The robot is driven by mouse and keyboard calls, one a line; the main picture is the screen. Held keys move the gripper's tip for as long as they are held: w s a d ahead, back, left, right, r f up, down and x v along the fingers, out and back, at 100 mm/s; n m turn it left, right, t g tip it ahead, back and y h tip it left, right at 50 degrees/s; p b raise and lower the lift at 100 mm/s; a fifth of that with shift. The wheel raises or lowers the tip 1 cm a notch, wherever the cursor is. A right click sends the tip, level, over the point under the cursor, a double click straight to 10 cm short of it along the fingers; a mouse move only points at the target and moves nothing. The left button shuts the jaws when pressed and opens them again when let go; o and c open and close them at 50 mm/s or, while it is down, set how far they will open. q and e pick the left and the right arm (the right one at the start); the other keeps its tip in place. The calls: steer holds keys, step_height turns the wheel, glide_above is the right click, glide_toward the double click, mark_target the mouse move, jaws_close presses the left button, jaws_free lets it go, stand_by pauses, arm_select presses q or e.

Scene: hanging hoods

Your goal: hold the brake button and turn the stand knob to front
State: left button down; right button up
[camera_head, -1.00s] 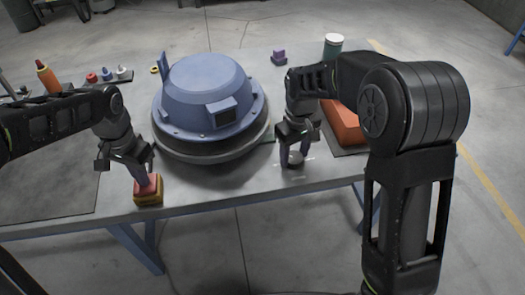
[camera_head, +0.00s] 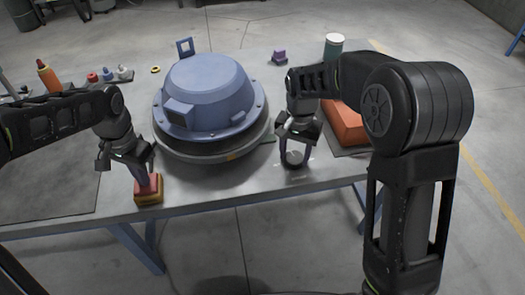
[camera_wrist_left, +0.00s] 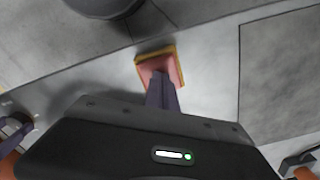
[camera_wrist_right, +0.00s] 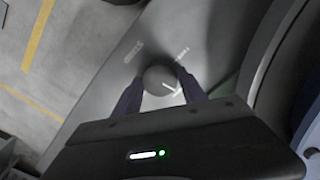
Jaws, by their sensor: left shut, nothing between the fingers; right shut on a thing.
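The brake button (camera_head: 148,190) is a red block on a yellow base at the table's front edge. My left gripper (camera_head: 147,183) is shut and empty, its fingertips on the button's top; the left wrist view also shows the button (camera_wrist_left: 160,67) under the fingers. The stand knob (camera_wrist_right: 160,80) is a round grey disc with a white arrow mark. My right gripper (camera_head: 294,164) is shut on the knob, one finger on each side. The blue hood (camera_head: 207,92) sits on a round grey stand (camera_head: 190,155), its box-shaped port facing front left.
An orange-red block (camera_head: 345,124) lies on a dark mat right of my right gripper. A green jar (camera_head: 333,46) and a purple block (camera_head: 279,57) stand at the back. The front middle of the table is clear.

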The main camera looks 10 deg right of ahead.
mark_target(295, 158)
arm_select(q)
steer(key=shift+s+f, duration=0.2)
steer(key=shift+f, duration=0.05)
arm_select(e)
steer(key=shift+m, duration=1.1)
steer(key=o, duration=1.4)
steer(key=shift+c, duration=0.2)
step_height(295, 158, up, 12)
